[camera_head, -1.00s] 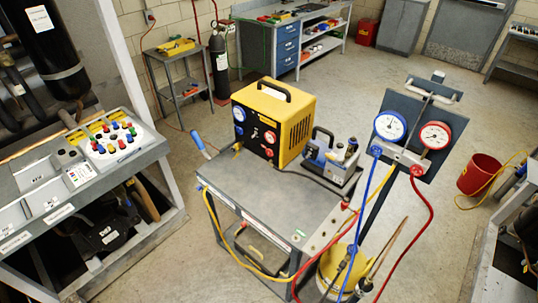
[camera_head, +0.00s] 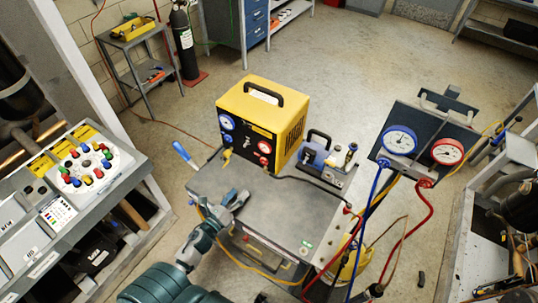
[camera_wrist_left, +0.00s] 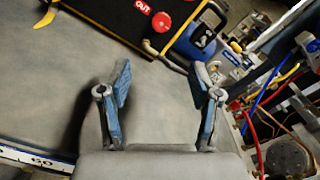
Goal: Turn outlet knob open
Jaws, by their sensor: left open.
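The yellow-and-black machine (camera_head: 262,122) stands on the grey cart top. Its red outlet knob (camera_head: 263,161) is low on the black front panel, below the red gauge. In the left wrist view the red knob (camera_wrist_left: 161,21) shows near the top, beside a red "OUT" label. My left gripper (camera_head: 238,198) is over the cart top, in front of the machine. In the left wrist view its two blue-padded fingers (camera_wrist_left: 162,82) are spread apart with nothing between them. The knob lies beyond the fingertips, apart from them. My right gripper is not in view.
A blue-handled tool (camera_head: 184,154) lies at the cart's left edge. A small blue-grey device (camera_head: 325,160) stands right of the machine. The gauge panel (camera_head: 425,145) with red, blue and yellow hoses is at the right. The cart top in front of the machine is mostly clear.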

